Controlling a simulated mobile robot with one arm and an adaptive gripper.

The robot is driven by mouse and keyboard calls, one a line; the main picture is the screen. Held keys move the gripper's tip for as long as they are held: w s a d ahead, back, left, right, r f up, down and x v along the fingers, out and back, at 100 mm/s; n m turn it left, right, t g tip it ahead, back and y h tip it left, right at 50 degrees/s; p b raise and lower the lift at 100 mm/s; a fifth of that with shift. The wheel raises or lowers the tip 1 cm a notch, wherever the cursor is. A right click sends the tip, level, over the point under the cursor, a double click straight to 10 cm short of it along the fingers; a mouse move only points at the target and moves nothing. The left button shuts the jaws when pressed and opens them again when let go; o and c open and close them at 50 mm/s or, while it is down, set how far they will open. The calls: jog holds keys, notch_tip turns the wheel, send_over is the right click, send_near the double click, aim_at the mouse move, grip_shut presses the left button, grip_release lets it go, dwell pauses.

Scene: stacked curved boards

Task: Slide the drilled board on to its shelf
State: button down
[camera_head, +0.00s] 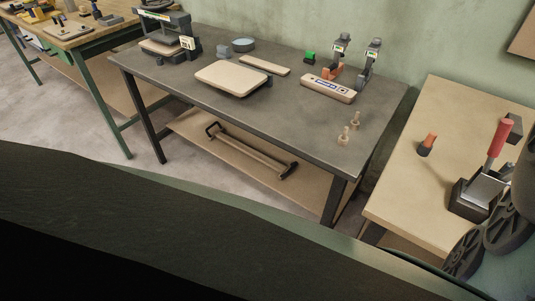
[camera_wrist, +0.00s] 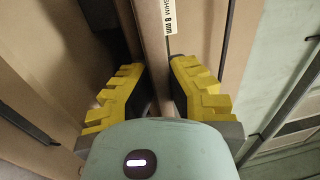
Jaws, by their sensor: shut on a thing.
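In the wrist view my gripper (camera_wrist: 158,68) has its two yellow stepped fingers closed on the edge of a tan board (camera_wrist: 153,38). The board runs upward between the fingers, and a white label with dark print (camera_wrist: 169,15) shows near the top. Most of the board is hidden by the fingers and the gripper body, and no drilled holes can be made out. Broad brown panels lie on both sides of the fingers; I cannot tell which is the shelf. My gripper and the held board cannot be made out in the head view.
A dark table (camera_head: 300,115) bears a tan slab (camera_head: 232,78), a thin board (camera_head: 265,66) and several small items. A lower shelf (camera_head: 200,128) holds a dark-ended bar (camera_head: 250,150). A wooden bench (camera_head: 400,190) with a red-handled tool (camera_head: 500,138) stands at right. Grey floor shows at left.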

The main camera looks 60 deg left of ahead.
jog(key=c, duration=1.2)
grip_release()
jog(key=shift+f, duration=0.2)
jog(key=v, duration=0.6)
jog(key=shift+p, duration=0.35)
jog(key=o, duration=0.7)
jog(key=shift+c, duration=0.2)
